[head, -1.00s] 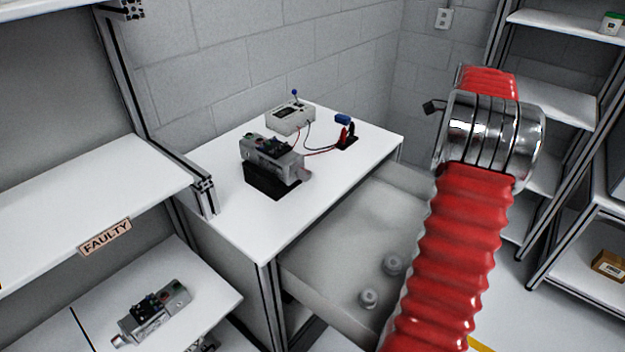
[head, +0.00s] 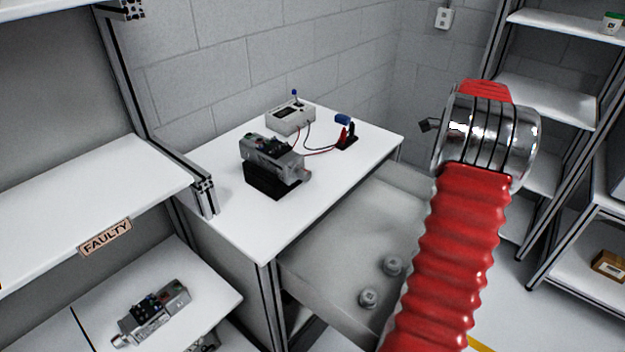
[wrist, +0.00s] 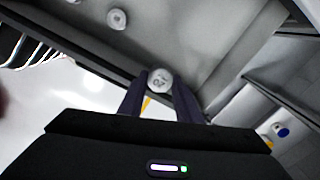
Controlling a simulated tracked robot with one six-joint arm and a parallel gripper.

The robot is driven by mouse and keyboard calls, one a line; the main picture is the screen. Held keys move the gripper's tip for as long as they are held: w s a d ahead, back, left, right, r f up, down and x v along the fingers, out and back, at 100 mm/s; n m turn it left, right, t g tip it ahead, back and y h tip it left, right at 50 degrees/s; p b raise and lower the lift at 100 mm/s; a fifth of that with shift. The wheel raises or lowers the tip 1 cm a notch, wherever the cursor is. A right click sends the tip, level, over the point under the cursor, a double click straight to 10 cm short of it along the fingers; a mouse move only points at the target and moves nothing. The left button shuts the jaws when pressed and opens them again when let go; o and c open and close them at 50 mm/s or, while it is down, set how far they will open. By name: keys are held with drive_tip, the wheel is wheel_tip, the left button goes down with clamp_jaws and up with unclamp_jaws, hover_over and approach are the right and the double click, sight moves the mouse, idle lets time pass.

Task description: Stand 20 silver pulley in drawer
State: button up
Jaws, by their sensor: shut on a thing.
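My gripper (wrist: 160,100) is shut on the silver pulley (wrist: 160,79), marked 20, in the wrist view. The pulley sits between the dark fingertips with its numbered round face toward the camera. In that view it appears against the edge of the open drawer (wrist: 185,45); its height above the drawer cannot be told. The drawer also shows in the head view (head: 335,240), pulled out from under the white bench. My gripper and the held pulley are hidden in the head view.
Two small silver pulleys (head: 392,266) (head: 368,298) stand in the drawer. A servo motor (head: 272,160) sits on a black stand on the bench (head: 225,210), near a test box (head: 290,118). Shelves flank the bench; a FAULTY label (head: 105,238) marks the left one.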

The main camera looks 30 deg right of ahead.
drive_tip(key=shift+f, duration=9.1)
drive_tip(key=shift+f, duration=1.35)
drive_tip(key=o, duration=1.1)
drive_tip(key=shift+r, duration=0.1)
wheel_tip(320, 180, up, 14)
drive_tip(key=shift+f, duration=0.25)
